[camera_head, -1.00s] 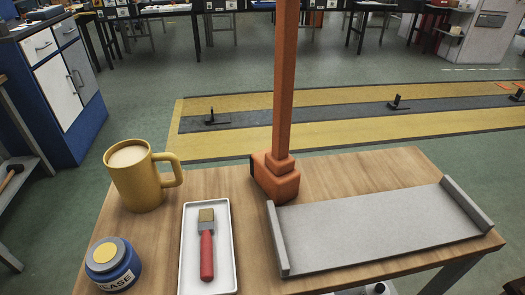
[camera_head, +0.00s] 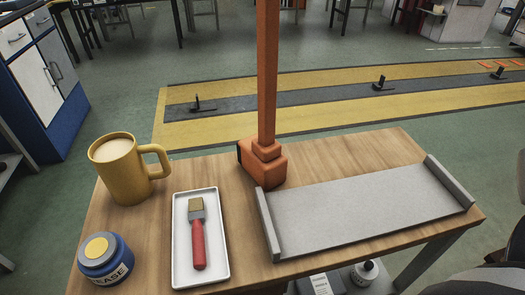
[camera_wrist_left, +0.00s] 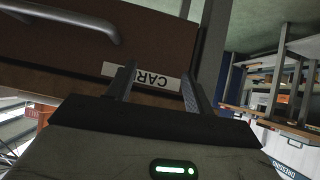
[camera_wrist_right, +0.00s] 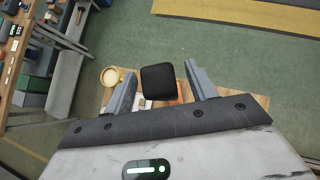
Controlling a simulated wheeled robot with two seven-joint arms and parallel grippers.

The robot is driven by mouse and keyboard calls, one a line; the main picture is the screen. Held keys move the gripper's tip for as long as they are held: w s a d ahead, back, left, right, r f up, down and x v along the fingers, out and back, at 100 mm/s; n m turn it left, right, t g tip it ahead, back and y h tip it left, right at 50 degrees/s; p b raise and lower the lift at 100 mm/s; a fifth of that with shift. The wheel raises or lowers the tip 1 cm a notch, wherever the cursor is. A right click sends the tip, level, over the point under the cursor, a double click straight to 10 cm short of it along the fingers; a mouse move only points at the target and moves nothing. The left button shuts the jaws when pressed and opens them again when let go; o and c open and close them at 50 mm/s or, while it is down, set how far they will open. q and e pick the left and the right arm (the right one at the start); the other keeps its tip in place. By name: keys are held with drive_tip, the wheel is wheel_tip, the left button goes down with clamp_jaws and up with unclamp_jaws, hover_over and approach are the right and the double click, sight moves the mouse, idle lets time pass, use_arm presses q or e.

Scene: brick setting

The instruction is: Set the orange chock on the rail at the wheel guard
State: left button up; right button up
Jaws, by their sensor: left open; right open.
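The handle's top is out of the head view. In the right wrist view a black square end (camera_wrist_right: 158,82), apparently the handle's top, lies between the fingers of my open right gripper (camera_wrist_right: 162,84); I cannot tell the gap. My left gripper (camera_wrist_left: 158,85) is open and empty, facing a brown surface with a label. The rail may be the grey strip (camera_head: 290,97) between yellow bands on the floor. I cannot identify the wheel guard.
The table (camera_head: 345,160) also holds a yellow mug (camera_head: 122,175), a blue tin (camera_head: 105,262), a white tray (camera_head: 182,270) with a red-handled brush (camera_head: 198,245), and the grey tray (camera_head: 360,205). Black brackets (camera_head: 380,83) stand along the strip. Open green floor lies between.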

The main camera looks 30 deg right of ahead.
drive_tip(key=shift+x, duration=1.25)
drive_tip(key=shift+r, duration=0.1)
clamp_jaws()
drive_tip(key=shift+r, duration=0.25)
